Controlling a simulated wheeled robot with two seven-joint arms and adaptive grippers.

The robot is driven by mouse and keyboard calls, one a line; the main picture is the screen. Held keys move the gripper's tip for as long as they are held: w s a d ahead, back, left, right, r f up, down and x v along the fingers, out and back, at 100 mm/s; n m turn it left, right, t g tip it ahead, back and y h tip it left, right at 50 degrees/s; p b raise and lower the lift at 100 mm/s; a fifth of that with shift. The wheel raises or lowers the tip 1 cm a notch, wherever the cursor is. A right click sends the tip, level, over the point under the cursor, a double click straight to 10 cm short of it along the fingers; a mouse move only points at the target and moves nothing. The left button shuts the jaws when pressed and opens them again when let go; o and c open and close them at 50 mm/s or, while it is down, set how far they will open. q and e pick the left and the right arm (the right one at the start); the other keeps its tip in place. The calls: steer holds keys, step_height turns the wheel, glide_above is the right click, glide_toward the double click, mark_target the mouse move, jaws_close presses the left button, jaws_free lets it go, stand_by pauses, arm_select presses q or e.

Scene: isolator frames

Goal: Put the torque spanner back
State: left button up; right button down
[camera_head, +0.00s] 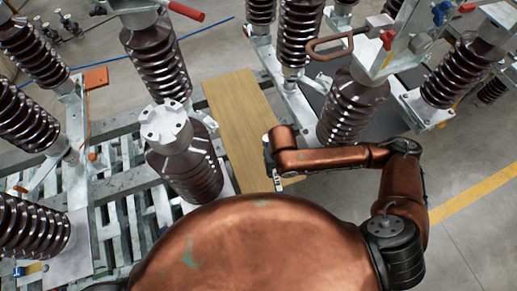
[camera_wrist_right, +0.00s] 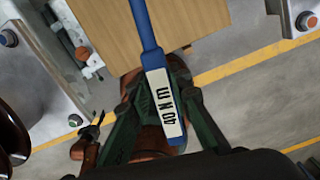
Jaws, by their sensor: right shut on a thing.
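The torque spanner (camera_wrist_right: 163,98) is a blue bar with a white label reading 40 N m. In the right wrist view it runs from the top centre down between the dark green fingers of my right gripper (camera_wrist_right: 160,88), which is shut on it. The spanner's upper end runs out of that view. In the head view my right gripper (camera_head: 273,172) is over the near end of the wooden board, and the arm hides most of it and the spanner. My left gripper is not in view.
A wooden board (camera_head: 243,105) lies between rows of brown ribbed insulators, such as a near one (camera_head: 190,170). A metal slatted pallet (camera_head: 125,215) is at left. A red-handled lever (camera_head: 186,11) is at the top. Open floor with a yellow line (camera_head: 470,203) is at right.

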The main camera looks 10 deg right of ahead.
steer(key=shift+a+f+n, duration=0.1)
steer(key=shift+a+n, duration=0.2)
steer(key=shift+n, duration=0.6)
steer(key=shift+w+a+f, duration=0.1)
steer(key=shift+w+f, duration=0.05)
steer(key=shift+w, duration=0.1)
steer(key=w+f, duration=0.3)
steer(key=w, duration=0.1)
steer(key=w+f, duration=0.3)
steer(key=w, duration=0.1)
steer(key=w+a+f, duration=0.1)
steer(key=w+f, duration=0.2)
steer(key=w, duration=0.1)
steer(key=shift+w+b, duration=0.4)
steer(key=shift+w+a+f, duration=0.1)
steer(key=shift+w+f, duration=0.2)
steer(key=shift+f, duration=1.55)
steer(key=c, duration=1.8)
jaws_free()
steer(key=shift+f, duration=0.1)
steer(key=shift+o, duration=0.2)
